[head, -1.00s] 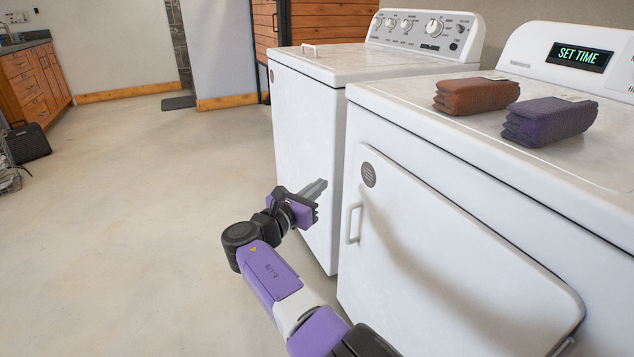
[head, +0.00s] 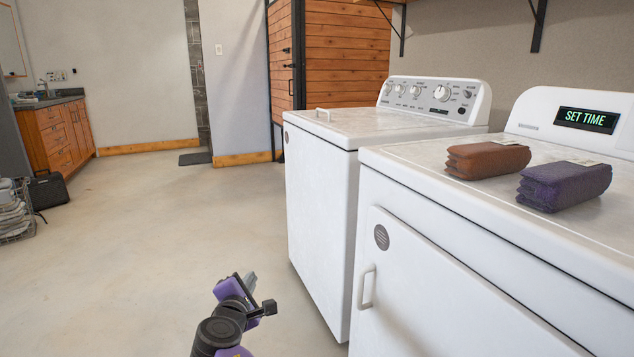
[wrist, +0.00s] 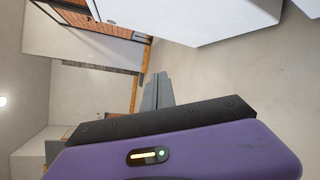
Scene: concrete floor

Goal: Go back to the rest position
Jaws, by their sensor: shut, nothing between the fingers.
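My gripper (head: 245,284) is low at the bottom of the head view, over the bare floor and to the left of the two white machines. It is apart from them. In the wrist view its grey fingers (wrist: 157,91) are together with nothing between them. My purple and black arm runs down out of the head view, so most of it is hidden.
A white washer (head: 320,200) and a white dryer (head: 440,270) with a closed door stand on the right. A brown folded cloth (head: 487,160) and a purple one (head: 564,186) lie on the dryer. Wooden drawers (head: 62,135) stand far left. The floor (head: 150,230) between is clear.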

